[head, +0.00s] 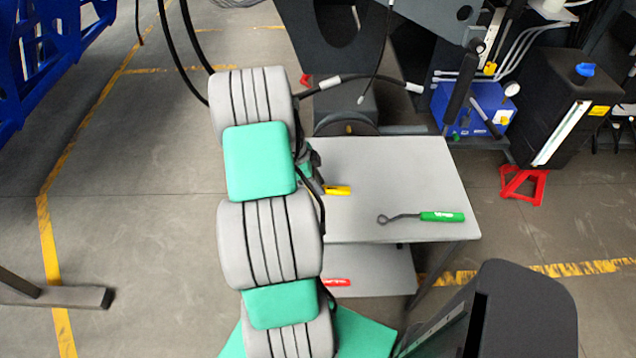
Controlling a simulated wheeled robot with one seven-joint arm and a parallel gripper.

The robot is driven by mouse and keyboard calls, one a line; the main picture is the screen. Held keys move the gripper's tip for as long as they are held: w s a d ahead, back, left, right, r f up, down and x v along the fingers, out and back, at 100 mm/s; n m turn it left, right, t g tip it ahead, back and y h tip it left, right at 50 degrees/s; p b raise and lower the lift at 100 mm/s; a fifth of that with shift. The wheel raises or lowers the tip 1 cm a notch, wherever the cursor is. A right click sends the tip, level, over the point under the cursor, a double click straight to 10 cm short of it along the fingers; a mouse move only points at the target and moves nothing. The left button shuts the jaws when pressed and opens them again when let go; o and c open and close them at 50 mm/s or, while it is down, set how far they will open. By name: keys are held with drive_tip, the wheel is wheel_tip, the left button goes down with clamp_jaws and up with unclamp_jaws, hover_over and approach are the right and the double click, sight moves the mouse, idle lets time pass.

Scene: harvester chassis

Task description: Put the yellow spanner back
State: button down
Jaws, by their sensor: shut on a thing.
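The yellow spanner (338,190) shows as a short yellow handle over the left part of the grey table (400,165). My gripper (317,184) is at its left end, partly hidden behind my own arm, and is shut on it. The rest of the spanner is hidden or too small to make out. I cannot tell whether it touches the table top.
A green-handled spanner (441,216) lies on the table's right half. A red-handled thing (337,282) lies on the lower shelf (375,268). Grey machine parts and hanging cables are behind the table. A blue box (470,108) and black unit (560,105) stand back right.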

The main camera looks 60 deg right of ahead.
drive_tip(key=shift+r, duration=0.1)
drive_tip(key=c, duration=1.1)
unclamp_jaws()
drive_tip(key=b+v, duration=0.1)
drive_tip(key=v, duration=0.6)
drive_tip(key=shift+w+a+r, duration=0.1)
drive_tip(key=shift+w+r, duration=0.05)
drive_tip(key=shift+r, duration=0.2)
